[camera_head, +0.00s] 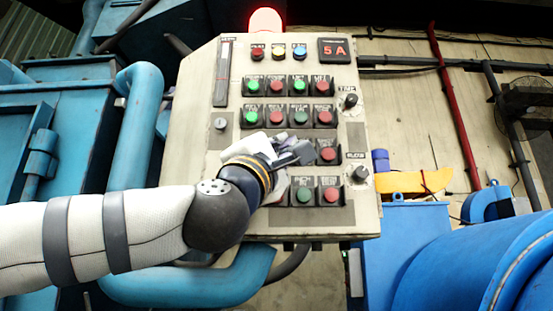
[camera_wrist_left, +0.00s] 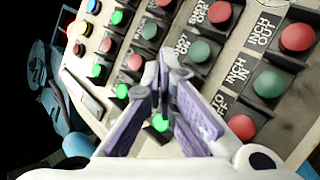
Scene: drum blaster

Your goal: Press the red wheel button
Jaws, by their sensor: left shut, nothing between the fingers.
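The control panel (camera_head: 230,120) stands upright with rows of red and green buttons. I cannot read which label says wheel. Red buttons (camera_head: 275,87) show in the upper row, with another red button (camera_head: 276,118) in the row below. A red button (camera_head: 328,153) is just right of my left gripper (camera_head: 304,152). My left gripper is shut and empty, in front of the third row, hiding buttons there. The wrist view shows its fingertips (camera_wrist_left: 160,75) together over the panel, with a red button (camera_wrist_left: 242,126) to their right. Contact with a button cannot be told. My right gripper is not in view.
A red beacon (camera_head: 265,20) glows on top of the panel. Two black knobs (camera_head: 360,174) sit at its right edge. Blue pipes (camera_head: 140,110) run to the left and below. A blue drum (camera_head: 480,270) is at the lower right.

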